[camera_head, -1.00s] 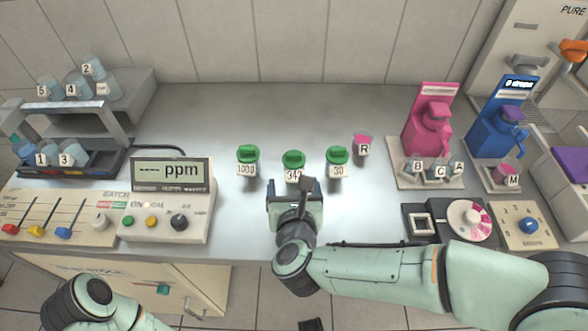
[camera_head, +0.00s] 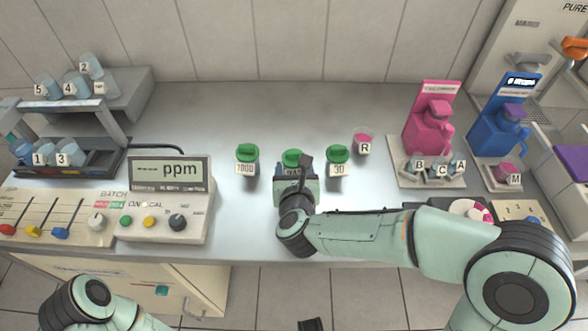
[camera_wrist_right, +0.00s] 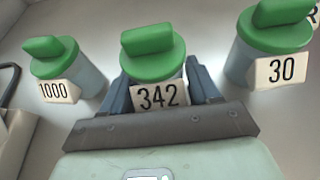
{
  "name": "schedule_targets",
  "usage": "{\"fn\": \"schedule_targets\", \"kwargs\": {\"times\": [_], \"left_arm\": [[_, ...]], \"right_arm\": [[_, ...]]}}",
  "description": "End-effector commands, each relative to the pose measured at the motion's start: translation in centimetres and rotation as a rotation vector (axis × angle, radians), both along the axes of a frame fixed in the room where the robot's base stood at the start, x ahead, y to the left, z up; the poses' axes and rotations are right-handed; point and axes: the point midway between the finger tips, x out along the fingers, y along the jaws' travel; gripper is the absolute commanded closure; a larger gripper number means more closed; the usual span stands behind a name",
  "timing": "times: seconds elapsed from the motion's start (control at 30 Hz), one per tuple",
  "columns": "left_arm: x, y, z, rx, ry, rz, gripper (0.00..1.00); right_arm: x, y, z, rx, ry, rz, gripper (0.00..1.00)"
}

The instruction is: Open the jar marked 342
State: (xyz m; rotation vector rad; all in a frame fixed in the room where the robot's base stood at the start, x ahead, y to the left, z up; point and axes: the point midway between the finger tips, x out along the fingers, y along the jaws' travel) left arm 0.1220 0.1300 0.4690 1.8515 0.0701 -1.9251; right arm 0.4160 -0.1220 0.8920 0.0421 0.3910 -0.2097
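The jar marked 342 (camera_wrist_right: 158,97) has a green lid (camera_wrist_right: 152,52) with a raised grip bar, and the lid is on. In the head view its lid (camera_head: 292,157) shows just beyond my right gripper (camera_head: 295,170), which hides much of its body. In the right wrist view the blue fingers of my right gripper (camera_wrist_right: 158,88) stand apart, one on each side of the jar. I cannot see clear contact between fingers and jar. My left arm shows at the bottom left of the head view, but its gripper is out of view.
Jar 1000 (camera_head: 247,158) stands left of jar 342, and jar 30 (camera_head: 338,158) stands right, both green-lidded. Cup R (camera_head: 363,143) is behind jar 30. The ppm meter (camera_head: 168,200) is to the left. The counter behind the jars is clear.

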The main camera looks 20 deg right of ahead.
Motion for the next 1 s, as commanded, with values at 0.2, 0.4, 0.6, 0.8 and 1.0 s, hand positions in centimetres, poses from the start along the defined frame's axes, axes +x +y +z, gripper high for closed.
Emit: {"fn": "schedule_targets", "kwargs": {"times": [0.2,0.4,0.6,0.8,1.0], "left_arm": [[0.0,0.0,0.0,0.0,0.0,0.0,0.57],[0.0,0.0,0.0,0.0,0.001,0.0,0.57],[-0.6,-0.3,0.7,-0.008,0.017,-0.007,0.57],[-1.6,-0.6,2.3,-0.019,0.046,-0.018,0.57],[-2.4,-0.6,3.8,-0.023,0.071,-0.023,0.57]], "right_arm": [[0.0,0.0,0.0,0.0,0.0,0.0,0.77],[0.0,0.0,0.1,0.0,-0.001,0.0,0.77],[0.0,0.0,1.8,0.001,-0.004,0.0,0.77],[0.0,0.1,6.9,0.004,-0.008,0.001,0.77],[0.0,0.0,12.8,0.004,-0.008,0.0,0.77]]}}
